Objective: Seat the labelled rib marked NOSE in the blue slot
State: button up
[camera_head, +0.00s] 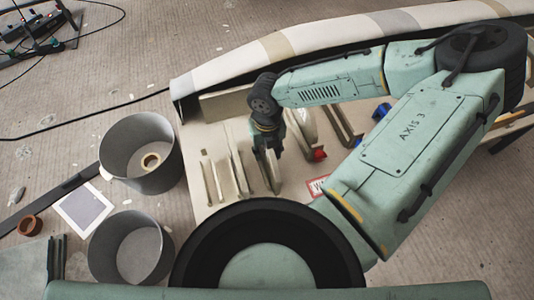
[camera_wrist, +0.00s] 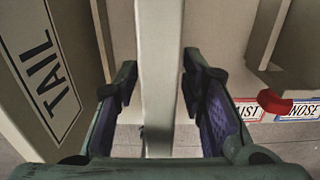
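My gripper (camera_head: 266,160) points down over the mould board in the head view. A rib labelled TAIL (camera_wrist: 42,75) stands left of the gripper. A blue-bordered NOSE label (camera_wrist: 299,110) lies at the right, beside a red-bordered label (camera_wrist: 250,112) reading "IST", partly hidden. Blue parts (camera_head: 382,111) show behind my arm in the head view; whether they mark the blue slot I cannot tell.
Several thin ribs or slots (camera_head: 222,180) stand left of the gripper. A red part (camera_head: 319,155) lies to its right. Two grey buckets (camera_head: 140,153) (camera_head: 131,248) stand on the floor at left. A long striped mould (camera_head: 300,42) runs behind the board. My arm covers the right side.

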jog(key=shift+c, duration=0.3)
grip_shut()
dwell(0.4)
